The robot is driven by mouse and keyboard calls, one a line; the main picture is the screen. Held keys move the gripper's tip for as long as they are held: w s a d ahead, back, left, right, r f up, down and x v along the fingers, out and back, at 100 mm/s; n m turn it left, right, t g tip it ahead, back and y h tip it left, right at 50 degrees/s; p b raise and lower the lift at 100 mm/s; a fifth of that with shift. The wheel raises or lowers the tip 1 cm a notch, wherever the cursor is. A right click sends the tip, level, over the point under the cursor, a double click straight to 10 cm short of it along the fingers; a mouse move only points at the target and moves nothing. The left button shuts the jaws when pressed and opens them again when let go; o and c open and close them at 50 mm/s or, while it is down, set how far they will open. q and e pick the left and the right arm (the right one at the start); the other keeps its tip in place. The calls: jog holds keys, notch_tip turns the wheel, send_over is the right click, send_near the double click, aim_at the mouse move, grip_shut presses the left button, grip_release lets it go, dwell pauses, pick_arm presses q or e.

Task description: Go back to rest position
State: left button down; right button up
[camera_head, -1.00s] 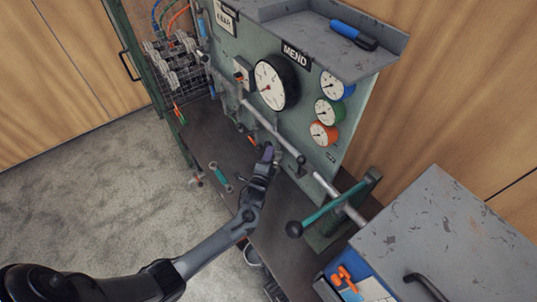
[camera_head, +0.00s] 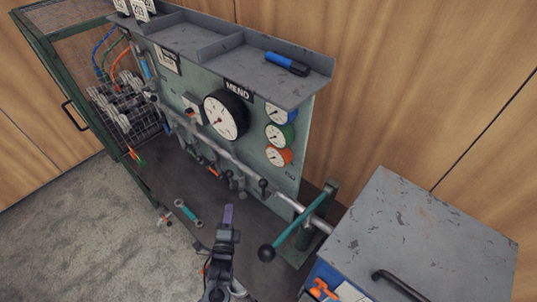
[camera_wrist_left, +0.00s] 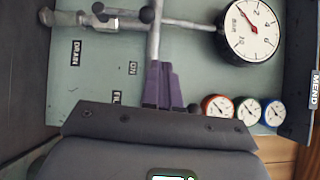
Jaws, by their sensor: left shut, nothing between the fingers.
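My left gripper (camera_head: 228,214) is in the lower middle of the head view, in front of the pipe panel. Its purple fingertips are shut together with nothing between them, apart from the pipe as far as I can see. In the left wrist view the purple fingers (camera_wrist_left: 160,85) overlap the pipe (camera_wrist_left: 157,35) in the picture. The panel (camera_head: 180,90) carries the grey pipe (camera_head: 220,152) with small valves along it. My right gripper is not in view.
A large black-rimmed gauge (camera_head: 226,115) and three small coloured gauges sit on the panel. A teal lever (camera_head: 295,230) with a black knob juts out at right. A teal wrench (camera_head: 187,212) lies on the bench. A grey cabinet (camera_head: 420,225) stands at right, a wire cage (camera_head: 120,110) at left.

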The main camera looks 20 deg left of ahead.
pick_arm(q)
jog(key=s+d+r+n+g+h, duration=0.25)
jog(key=s+n+g, duration=0.2)
jog(key=s, duration=0.35)
jog(key=s+d+r+n+g+h, duration=0.1)
jog(key=s+d+n+g+h, duration=0.15)
jog(key=s+n+g, duration=0.35)
jog(key=s+d+r+n+g+h, duration=0.2)
jog(key=s+d+g, duration=0.15)
jog(key=s, duration=0.55)
notch_tip(320, 180, up, 26)
jog(key=p, duration=2.7)
